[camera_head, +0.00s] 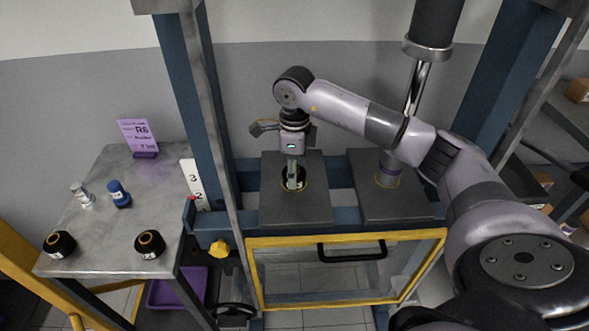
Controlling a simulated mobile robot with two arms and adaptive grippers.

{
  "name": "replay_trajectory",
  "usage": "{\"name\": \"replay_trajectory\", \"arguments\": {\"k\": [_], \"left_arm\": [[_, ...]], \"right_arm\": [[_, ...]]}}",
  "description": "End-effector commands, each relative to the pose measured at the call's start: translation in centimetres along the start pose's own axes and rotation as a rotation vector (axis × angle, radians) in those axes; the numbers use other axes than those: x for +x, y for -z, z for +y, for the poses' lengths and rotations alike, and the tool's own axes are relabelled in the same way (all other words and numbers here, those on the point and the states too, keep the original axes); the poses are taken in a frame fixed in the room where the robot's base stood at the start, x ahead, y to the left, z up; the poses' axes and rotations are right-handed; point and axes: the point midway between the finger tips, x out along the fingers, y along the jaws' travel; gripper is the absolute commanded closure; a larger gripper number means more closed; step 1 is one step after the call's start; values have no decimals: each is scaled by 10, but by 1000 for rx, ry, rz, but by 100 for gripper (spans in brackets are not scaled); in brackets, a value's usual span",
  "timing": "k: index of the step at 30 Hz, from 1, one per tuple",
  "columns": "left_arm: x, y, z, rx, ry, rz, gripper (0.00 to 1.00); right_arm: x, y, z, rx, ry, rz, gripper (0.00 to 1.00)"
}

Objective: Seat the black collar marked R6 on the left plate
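The left plate (310,212) is a dark square block on the blue press frame, with a yellow ring marked on it. A black collar-like part (301,178) with a small white mark is at that ring; its lettering is unreadable. My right gripper (292,184) points straight down at this part, its fingers overlapping it. I cannot tell whether they grip it, or whether it touches the plate. My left gripper is not in view.
The side table (105,215) also holds a blue-capped item (119,194) and a silvery one (81,195). Blue press uprights flank the plates. A yellow-framed guard (345,304) hangs in front below.

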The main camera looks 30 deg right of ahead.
Motion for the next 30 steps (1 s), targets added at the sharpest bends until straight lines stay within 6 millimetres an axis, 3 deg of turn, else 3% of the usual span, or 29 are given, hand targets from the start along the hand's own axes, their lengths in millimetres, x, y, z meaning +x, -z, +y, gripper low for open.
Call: {"name": "replay_trajectory", "arguments": {"k": [29,30], "left_arm": [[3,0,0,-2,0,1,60],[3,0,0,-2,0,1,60]], "right_arm": [[1,0,0,0,1,-2,98],[1,0,0,0,1,-2,49]]}}
